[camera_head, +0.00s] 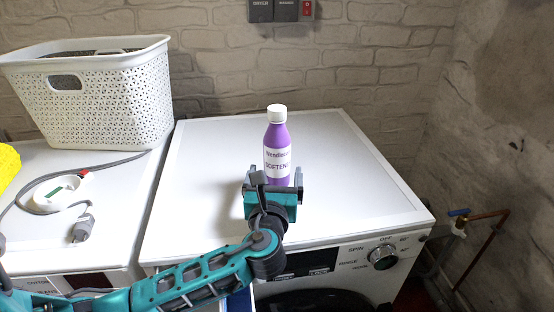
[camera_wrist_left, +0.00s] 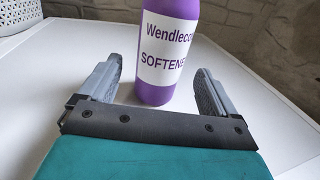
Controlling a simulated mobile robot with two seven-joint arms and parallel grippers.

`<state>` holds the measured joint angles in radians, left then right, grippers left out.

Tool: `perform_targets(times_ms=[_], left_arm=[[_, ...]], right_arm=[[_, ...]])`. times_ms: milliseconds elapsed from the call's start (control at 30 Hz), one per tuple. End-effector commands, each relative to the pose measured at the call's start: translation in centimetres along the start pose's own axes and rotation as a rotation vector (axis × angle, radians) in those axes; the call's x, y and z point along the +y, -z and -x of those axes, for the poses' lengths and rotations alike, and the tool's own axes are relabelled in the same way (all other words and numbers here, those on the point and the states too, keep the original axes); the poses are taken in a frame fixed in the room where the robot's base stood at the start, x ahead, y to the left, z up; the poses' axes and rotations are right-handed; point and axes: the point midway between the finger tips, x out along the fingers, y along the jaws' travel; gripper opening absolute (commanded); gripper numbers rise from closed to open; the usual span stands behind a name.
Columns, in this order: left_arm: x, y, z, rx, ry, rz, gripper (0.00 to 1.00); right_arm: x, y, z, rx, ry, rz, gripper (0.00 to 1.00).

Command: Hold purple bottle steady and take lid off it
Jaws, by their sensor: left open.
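The purple bottle (camera_head: 277,150) stands upright on the white machine top, with a white lid (camera_head: 277,113) on it and a white label reading softener. My left gripper (camera_head: 273,180) is at the near side of the bottle's lower part, open. In the left wrist view the purple bottle (camera_wrist_left: 165,50) stands just beyond and roughly between the two grey fingers of my left gripper (camera_wrist_left: 160,85), which do not appear to touch it. The lid is out of the frame there. My right gripper is not in view.
The bottle stands on the white washing machine (camera_head: 340,165). A white perforated basket (camera_head: 95,100) is on the machine to the left, with a grey cable and plug (camera_head: 82,230) in front. The machine top around the bottle is clear. A brick wall is behind.

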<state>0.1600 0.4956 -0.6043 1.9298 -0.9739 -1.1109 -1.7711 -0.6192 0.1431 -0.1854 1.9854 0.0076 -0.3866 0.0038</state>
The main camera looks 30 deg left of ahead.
Motion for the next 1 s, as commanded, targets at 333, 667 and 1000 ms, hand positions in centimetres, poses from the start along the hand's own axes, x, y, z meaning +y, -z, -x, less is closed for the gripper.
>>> perform_targets(times_ms=[333,667,1000], left_arm=[[0.1,-0.2,-4.6,-0.004,-0.003,0.0,0.91],[0.1,-0.4,-5.0,-0.001,-0.001,0.0,0.87],[0.1,-0.4,-5.0,-0.001,-0.001,0.0,0.55]], right_arm=[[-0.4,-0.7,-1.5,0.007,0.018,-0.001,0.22],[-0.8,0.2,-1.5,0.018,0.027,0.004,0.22],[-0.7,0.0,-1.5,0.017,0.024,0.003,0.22]])
